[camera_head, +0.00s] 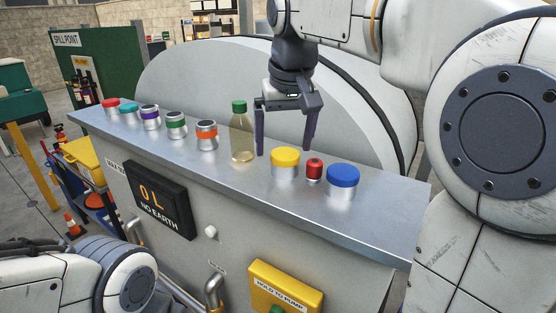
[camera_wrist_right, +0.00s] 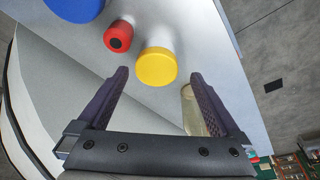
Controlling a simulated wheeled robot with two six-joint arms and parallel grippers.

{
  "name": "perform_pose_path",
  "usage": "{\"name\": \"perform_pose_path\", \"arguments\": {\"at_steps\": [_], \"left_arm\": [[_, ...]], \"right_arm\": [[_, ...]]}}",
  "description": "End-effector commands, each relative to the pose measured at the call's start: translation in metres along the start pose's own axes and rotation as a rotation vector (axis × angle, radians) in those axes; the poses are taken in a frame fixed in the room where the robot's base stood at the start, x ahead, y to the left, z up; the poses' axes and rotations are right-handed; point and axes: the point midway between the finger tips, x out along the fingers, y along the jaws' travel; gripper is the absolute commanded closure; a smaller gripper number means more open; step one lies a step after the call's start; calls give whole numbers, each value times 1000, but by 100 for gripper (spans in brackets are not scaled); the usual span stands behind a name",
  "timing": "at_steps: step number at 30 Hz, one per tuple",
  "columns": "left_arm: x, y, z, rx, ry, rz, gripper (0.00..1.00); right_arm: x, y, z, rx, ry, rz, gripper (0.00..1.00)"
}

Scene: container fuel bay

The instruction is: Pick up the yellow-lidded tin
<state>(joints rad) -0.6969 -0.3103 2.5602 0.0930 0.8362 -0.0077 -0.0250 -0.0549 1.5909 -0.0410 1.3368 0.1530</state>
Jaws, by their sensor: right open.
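The yellow-lidded tin (camera_head: 285,163) stands upright on the metal counter, with a silver body under its yellow lid. In the right wrist view its yellow lid (camera_wrist_right: 156,67) shows just beyond the fingertips, between the lines of the two fingers. My right gripper (camera_head: 284,150) is open and empty, above and behind the tin in the head view, apart from it. Its fingers also show in the right wrist view (camera_wrist_right: 160,76). My left gripper is not in view; only part of my left arm shows at the lower left.
A small red can (camera_head: 314,169) and a blue-lidded tin (camera_head: 343,178) stand close to its right. A green-capped bottle (camera_head: 241,135) stands to its left, then an orange-banded tin (camera_head: 207,136) and several more tins along the counter (camera_head: 392,207). The counter's right end is bare.

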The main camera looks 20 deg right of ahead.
Motion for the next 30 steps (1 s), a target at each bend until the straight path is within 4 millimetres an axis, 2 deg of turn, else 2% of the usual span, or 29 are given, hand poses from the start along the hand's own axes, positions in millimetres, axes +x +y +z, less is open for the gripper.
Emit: {"name": "perform_pose_path", "arguments": {"at_steps": [4,9,17,18,20,21,25,30], "left_arm": [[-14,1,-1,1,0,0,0],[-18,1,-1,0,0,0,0],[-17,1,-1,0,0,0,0],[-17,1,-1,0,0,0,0],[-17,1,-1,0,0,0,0],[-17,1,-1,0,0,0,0],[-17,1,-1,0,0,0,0],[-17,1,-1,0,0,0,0]], "right_arm": [[17,5,2,0,-6,1,0],[39,5,2,-1,-4,0,0],[45,4,2,-1,-1,0,0],[45,4,2,-1,-1,0,4],[44,4,2,-1,-1,0,27],[44,4,2,-1,-1,0,42],[44,4,2,-1,-1,0,92],[44,4,2,-1,0,0,93]]}}
